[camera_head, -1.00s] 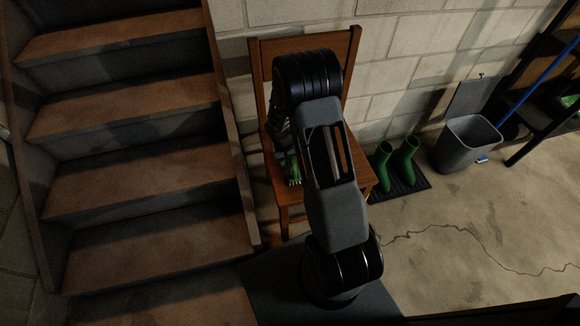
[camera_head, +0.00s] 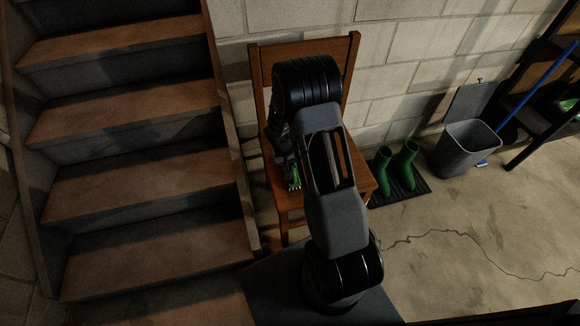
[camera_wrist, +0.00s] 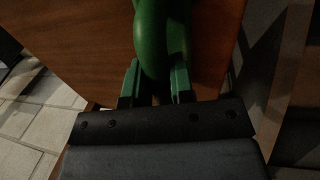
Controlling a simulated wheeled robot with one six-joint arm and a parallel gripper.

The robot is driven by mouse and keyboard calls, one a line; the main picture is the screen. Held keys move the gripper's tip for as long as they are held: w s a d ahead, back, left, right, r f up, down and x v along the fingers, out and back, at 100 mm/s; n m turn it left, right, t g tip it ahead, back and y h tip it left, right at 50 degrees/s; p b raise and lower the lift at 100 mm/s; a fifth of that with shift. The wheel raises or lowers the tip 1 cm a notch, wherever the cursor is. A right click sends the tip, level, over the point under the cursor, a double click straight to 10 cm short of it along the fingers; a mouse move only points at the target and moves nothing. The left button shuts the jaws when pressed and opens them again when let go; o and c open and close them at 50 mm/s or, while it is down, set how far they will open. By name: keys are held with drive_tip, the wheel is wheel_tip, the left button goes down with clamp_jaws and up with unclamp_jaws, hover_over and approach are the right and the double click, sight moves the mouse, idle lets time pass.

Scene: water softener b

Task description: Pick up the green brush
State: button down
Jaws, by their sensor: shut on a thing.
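The green brush (camera_wrist: 160,40) fills the top middle of the wrist view as a smooth, thick green curved part over the brown wood of the chair seat. My gripper (camera_wrist: 156,78) is shut on it, with one greenish finger on each side. The rest of the brush is out of the wrist view. In the head view a small bit of green (camera_head: 294,178) shows at the end of my arm over the chair seat. My arm hides most of that spot, and I cannot tell there whether the brush touches the seat.
The wooden chair (camera_head: 268,58) stands against the block wall. Wooden stairs (camera_head: 130,110) rise at the left. Green boots (camera_head: 384,168) on a black mat, a grey bin (camera_head: 465,150) and a dark shelf (camera_head: 535,100) are at the right. The floor at front right is clear.

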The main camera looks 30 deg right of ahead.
drive_tip(key=shift+r, duration=0.35)
wheel_tip(320, 180, up, 2)
drive_tip(key=shift+r+p, duration=0.1)
drive_tip(key=shift+p, duration=0.45)
drive_tip(key=s+a+r+p, duration=0.2)
drive_tip(key=s+r+p, duration=0.1)
drive_tip(key=s+r, duration=0.7)
drive_tip(key=s, duration=0.3)
drive_tip(key=shift+s+a, duration=0.35)
